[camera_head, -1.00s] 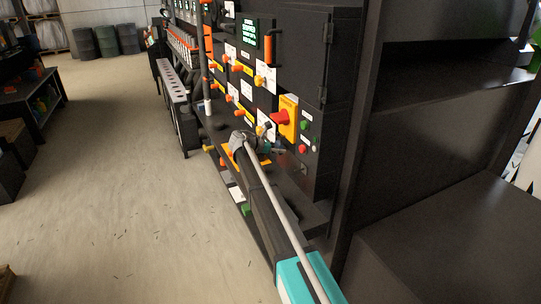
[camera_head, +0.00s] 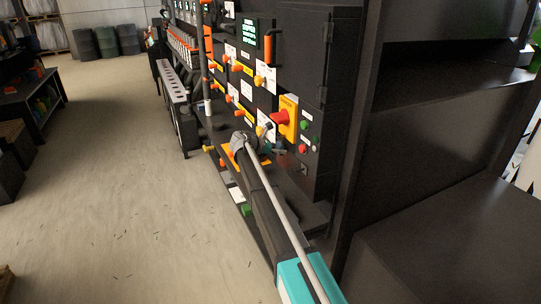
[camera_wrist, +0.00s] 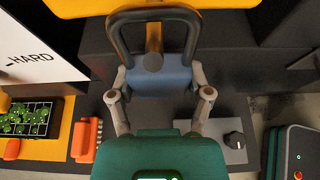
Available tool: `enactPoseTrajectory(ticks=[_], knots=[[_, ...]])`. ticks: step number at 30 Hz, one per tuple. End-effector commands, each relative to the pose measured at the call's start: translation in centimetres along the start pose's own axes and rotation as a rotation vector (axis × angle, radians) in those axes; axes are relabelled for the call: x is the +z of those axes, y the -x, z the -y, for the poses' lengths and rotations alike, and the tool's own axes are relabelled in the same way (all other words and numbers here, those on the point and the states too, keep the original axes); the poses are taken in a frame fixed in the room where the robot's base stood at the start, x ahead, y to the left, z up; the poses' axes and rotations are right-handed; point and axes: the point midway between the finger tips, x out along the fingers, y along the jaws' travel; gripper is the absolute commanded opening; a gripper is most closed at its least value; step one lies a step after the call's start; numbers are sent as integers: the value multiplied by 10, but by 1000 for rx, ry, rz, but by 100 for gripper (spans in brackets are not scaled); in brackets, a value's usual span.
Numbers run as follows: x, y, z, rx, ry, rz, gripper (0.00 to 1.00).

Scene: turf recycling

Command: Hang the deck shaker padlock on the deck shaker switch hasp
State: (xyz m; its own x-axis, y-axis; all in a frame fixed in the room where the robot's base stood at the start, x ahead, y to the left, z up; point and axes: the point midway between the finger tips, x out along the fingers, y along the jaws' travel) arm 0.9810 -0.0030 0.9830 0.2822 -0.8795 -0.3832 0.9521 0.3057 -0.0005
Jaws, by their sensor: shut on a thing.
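The padlock has a blue body (camera_wrist: 158,77) and a thick dark shackle in the wrist view. My gripper (camera_wrist: 159,83) is shut on the blue body, one grey finger on each side, with the shackle pointing away from my palm. The shackle's top overlaps a yellow part (camera_wrist: 220,4) at the upper edge, and a narrow yellow strip shows inside the loop. I cannot tell whether the shackle passes through anything. In the head view my gripper (camera_head: 266,141) is at the control panel (camera_head: 262,102), just left of a red and yellow switch (camera_head: 286,117). The padlock is too small to make out there.
A dark ledge (camera_head: 300,192) runs below the panel. A black cabinet (camera_head: 440,130) stands close on the right. Orange and yellow handles stick out of the panel. A white sign (camera_wrist: 38,45) is at left in the wrist view.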

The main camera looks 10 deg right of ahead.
Motion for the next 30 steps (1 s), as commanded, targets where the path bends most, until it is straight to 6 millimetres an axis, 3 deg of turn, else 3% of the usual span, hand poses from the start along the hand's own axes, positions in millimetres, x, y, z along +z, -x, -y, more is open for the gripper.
enactPoseTrajectory(ticks=[29, 30], knots=[[-3, -2, 0, 0, 0, 0, 13], [-3, -2, 0, 0, 0, 0, 67]])
